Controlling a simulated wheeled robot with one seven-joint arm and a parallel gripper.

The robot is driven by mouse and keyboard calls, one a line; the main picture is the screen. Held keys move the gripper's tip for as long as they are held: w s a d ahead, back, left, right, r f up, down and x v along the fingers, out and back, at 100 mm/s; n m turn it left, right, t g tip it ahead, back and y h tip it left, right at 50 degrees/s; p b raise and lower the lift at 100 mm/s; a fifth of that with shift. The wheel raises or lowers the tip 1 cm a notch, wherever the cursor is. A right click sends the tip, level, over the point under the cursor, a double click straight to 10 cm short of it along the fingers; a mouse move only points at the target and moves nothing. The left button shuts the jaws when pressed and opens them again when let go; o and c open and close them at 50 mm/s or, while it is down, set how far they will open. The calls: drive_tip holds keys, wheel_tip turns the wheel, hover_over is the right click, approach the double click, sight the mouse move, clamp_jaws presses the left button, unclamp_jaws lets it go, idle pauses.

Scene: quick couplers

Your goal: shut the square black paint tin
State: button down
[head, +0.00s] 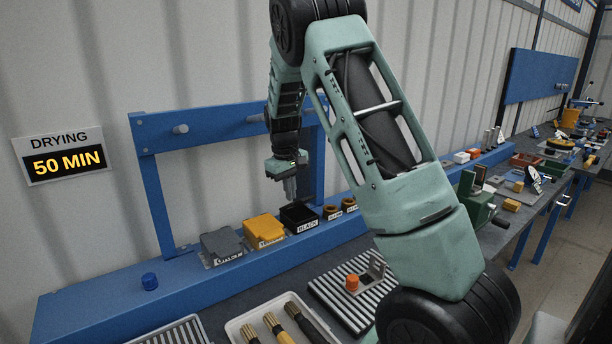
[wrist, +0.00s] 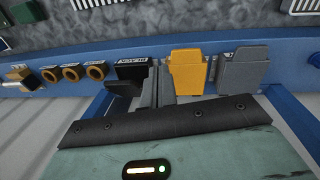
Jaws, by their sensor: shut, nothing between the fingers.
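The square black paint tin (head: 297,214) stands on the blue ledge above a label reading BLACK, at the right end of a row of three tins. Its top looks open, with a dark inside and a black flap standing at its back. In the wrist view the tin (wrist: 132,72) is left of my fingers, and its flap tilts toward the camera. My gripper (head: 290,188) points down just above and behind the tin's back left corner. Its fingers (wrist: 158,92) are shut and empty, close beside the flap; whether they touch it I cannot tell.
The yellow tin (head: 263,230) and the grey tin (head: 222,245) stand left of the black one, both with lids down. Brown-orange rings (head: 332,211) sit to its right. A blue frame (head: 155,195) stands behind. A blue cap (head: 149,281) lies on the ledge.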

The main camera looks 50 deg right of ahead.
wheel_tip(320, 180, up, 5)
drive_tip(key=m+t+p, duration=0.1)
drive_tip(key=t+p, duration=0.1)
hover_over(300, 202)
drive_tip(key=s+d, duration=0.1)
drive_tip(key=d, duration=0.2)
drive_tip(key=shift+y, duration=0.4)
drive_tip(key=f+p, duration=0.1)
drive_tip(key=f, duration=0.2)
drive_tip(key=w+f+p, duration=0.1)
drive_tip(key=f+p, duration=0.1)
drive_tip(key=f, duration=0.1)
drive_tip(key=f+p, duration=0.1)
drive_tip(key=f, duration=0.2)
drive_tip(key=shift+w+d+f, duration=0.15)
drive_tip(key=shift+w+f, duration=0.05)
drive_tip(key=shift+f, duration=0.05)
drive_tip(key=shift+f, duration=0.1)
drive_tip(key=s+a+f+t+h+b, duration=0.1)
drive_tip(key=s+f+t+b, duration=0.3)
drive_tip(key=b, duration=2.8)
wheel_tip(300, 202, down, 3)
drive_tip(key=shift+s+f+t, duration=0.15)
drive_tip(key=shift+s+t, duration=0.2)
drive_tip(key=shift+t, duration=0.45)
drive_tip(key=shift+a+f+b, duration=0.1)
drive_tip(key=shift+f+b, duration=0.05)
drive_tip(key=shift+b, duration=0.3)
drive_tip(key=shift+s, duration=0.1)
